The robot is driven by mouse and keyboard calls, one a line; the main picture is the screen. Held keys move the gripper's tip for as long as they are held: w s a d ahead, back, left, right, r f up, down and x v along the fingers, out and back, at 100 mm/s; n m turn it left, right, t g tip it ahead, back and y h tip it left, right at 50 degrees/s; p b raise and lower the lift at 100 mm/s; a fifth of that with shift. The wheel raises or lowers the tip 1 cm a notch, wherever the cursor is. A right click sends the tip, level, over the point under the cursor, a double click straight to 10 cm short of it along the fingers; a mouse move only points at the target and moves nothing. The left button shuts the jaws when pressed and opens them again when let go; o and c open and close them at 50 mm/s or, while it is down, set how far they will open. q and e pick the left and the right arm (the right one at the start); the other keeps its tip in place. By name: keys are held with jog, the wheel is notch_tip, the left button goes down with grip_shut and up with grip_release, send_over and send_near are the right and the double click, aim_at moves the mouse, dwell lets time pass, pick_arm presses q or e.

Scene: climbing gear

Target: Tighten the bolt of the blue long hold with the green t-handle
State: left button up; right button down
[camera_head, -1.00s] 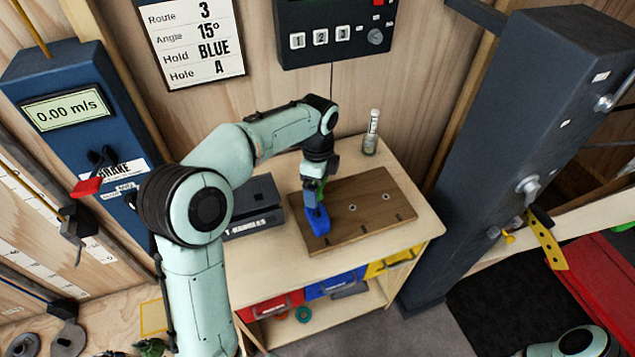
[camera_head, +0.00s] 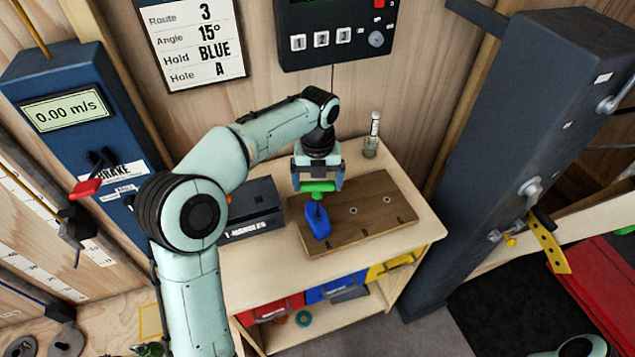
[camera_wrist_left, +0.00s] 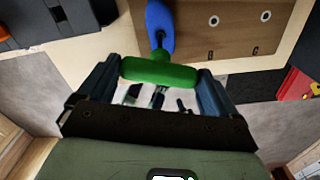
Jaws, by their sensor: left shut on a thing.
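The blue long hold (camera_head: 318,223) lies on the left part of the brown wooden board (camera_head: 372,229) on the small table. It also shows at the top of the left wrist view (camera_wrist_left: 160,22). The green t-handle (camera_head: 318,187) stands over the hold, its dark shaft reaching down to it; whether the tip sits in the bolt is hidden. My left gripper (camera_head: 318,184) is shut on the green crossbar, one finger at each end, as the left wrist view (camera_wrist_left: 158,72) shows. The bolt itself is hidden. My right gripper is not in view.
A dark t-handle box (camera_head: 252,208) stands left of the board. A clear bottle (camera_head: 372,135) stands behind it. Red, blue and yellow bins (camera_head: 337,287) are under the tabletop. A dark post (camera_head: 500,150) rises on the right. The board's right half has bare holes.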

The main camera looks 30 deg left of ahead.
pick_arm(q)
jog(key=n, duration=0.3)
jog(key=shift+w+r, duration=0.15)
jog(key=shift+w, duration=0.1)
jog(key=n, duration=0.3)
jog(key=n+p, duration=0.1)
jog(key=n, duration=0.1)
jog(key=shift+s, duration=0.25)
jog(key=n, duration=0.3)
jog(key=shift+w, duration=0.15)
jog(key=n, duration=0.5)
jog(key=shift+p, duration=0.3)
jog(key=n, duration=0.5)
jog(key=shift+n, duration=0.4)
jog(key=shift+r, duration=0.95)
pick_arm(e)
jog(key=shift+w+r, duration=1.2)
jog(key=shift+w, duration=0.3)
